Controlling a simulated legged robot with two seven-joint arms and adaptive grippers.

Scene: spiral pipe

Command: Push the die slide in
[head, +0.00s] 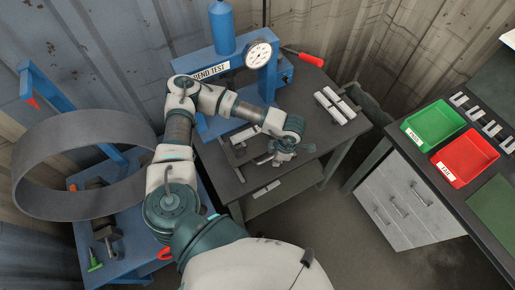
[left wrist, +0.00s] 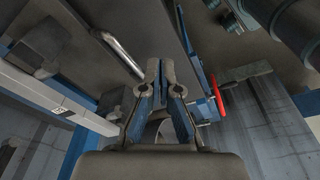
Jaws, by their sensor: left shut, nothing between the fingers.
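The blue bend-test press (head: 222,60) stands on a dark table, with a round dial gauge (head: 258,53) on it. Grey metal parts (head: 238,140) lie at its base, partly behind my left arm; I cannot tell for sure which of them is the die slide. My left gripper (head: 281,157) is over the table, right of these parts, with its fingers shut and empty. In the left wrist view the closed fingertips (left wrist: 160,66) point ahead. A silver rod (left wrist: 120,52) lies to their left, apart from them. My right gripper is not in view.
Several light metal blocks (head: 335,104) lie on the table's right side, below a red-handled lever (head: 304,58). A green tray (head: 433,126) and a red tray (head: 464,158) sit on the right bench. A large grey ring (head: 40,165) stands at the left.

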